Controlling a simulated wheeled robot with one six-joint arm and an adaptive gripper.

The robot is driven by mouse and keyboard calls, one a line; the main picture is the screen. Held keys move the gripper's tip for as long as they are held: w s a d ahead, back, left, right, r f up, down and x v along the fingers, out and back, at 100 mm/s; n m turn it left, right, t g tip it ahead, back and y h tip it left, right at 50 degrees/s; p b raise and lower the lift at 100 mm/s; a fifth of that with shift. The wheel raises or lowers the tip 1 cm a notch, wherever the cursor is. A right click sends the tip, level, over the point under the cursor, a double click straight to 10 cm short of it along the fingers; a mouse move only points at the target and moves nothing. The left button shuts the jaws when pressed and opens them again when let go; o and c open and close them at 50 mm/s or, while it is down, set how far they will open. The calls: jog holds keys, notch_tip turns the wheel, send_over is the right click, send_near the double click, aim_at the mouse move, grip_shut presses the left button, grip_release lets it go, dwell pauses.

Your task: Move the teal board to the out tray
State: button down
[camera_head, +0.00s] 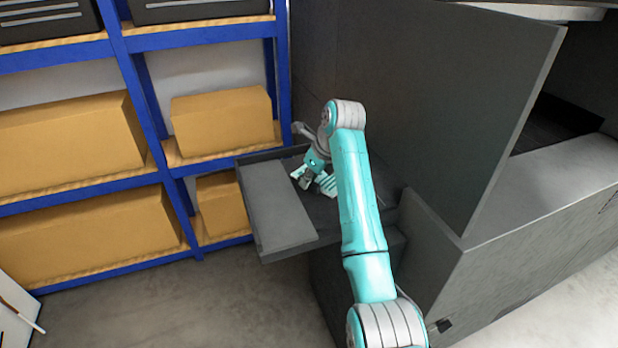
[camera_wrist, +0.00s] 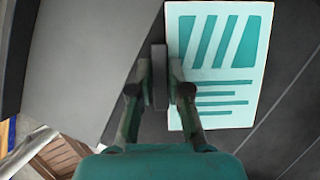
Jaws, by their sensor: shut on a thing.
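The teal board is a white, flat board with teal stripes and lines. It lies on a dark surface to the right of my fingers in the wrist view (camera_wrist: 236,88), and shows small beside my gripper in the head view (camera_head: 328,185). My gripper (camera_wrist: 160,92) is shut on a dark grey handle (camera_wrist: 160,75), beside the edge of a light grey panel (camera_wrist: 90,50). The panel (camera_head: 272,208) covers the left part of a dark tray-like unit in the head view. My gripper (camera_head: 306,180) partly hides the handle there. I cannot identify the out tray.
A blue shelf rack (camera_head: 150,130) with cardboard boxes (camera_head: 222,118) stands at the left. A tall dark cabinet panel (camera_head: 430,100) rises to the right of my arm. The floor (camera_head: 180,300) at the front left is mostly clear.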

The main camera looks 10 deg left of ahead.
jog(key=shift+f, duration=0.4)
jog(key=c, duration=1)
grip_release()
jog(key=shift+c, duration=0.2)
